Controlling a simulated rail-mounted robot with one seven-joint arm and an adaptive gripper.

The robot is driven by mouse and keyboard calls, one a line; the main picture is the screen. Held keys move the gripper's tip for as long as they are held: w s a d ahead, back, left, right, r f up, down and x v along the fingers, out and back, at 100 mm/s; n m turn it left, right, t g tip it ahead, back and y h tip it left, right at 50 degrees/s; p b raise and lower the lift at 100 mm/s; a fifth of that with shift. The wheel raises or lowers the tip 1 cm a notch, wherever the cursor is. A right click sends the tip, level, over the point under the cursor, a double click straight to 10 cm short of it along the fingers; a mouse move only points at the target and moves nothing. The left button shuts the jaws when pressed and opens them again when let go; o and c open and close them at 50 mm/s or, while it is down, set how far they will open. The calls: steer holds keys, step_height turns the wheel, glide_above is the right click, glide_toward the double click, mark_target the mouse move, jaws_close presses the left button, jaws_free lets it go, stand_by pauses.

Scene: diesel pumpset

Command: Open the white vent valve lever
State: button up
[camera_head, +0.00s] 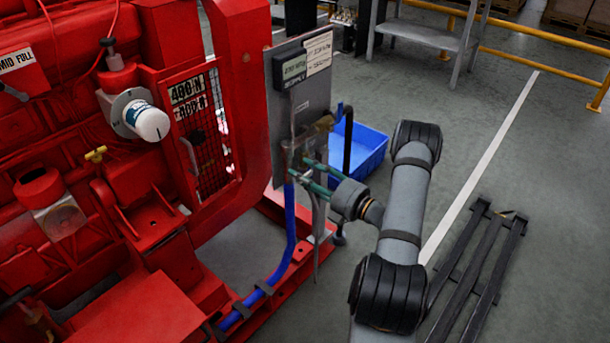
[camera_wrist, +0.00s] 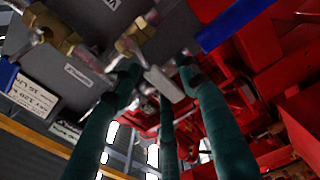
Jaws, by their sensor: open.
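The white vent valve lever (camera_wrist: 164,84) is a small pale flat plate in the wrist view. It extends from a brass valve body (camera_wrist: 136,36) on the grey panel (camera_wrist: 75,65). My gripper (camera_wrist: 158,72) has teal fingers and is open, with its fingertips spread on either side of the lever. I cannot tell whether any finger touches it. In the head view my gripper (camera_head: 310,172) reaches in from the right to the lower part of the panel, just below brass fittings (camera_head: 320,126). The lever cannot be made out there.
A second brass valve (camera_wrist: 50,28) sits left on the panel. A blue hose (camera_head: 291,215) runs down below the gripper. The red pumpset (camera_head: 225,80) fills the left. A blue crate (camera_head: 370,148) lies behind my arm. A dark metal frame (camera_head: 470,265) is on the floor at right.

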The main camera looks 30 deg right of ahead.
jaws_close()
stand_by(0.5)
stand_by(0.4)
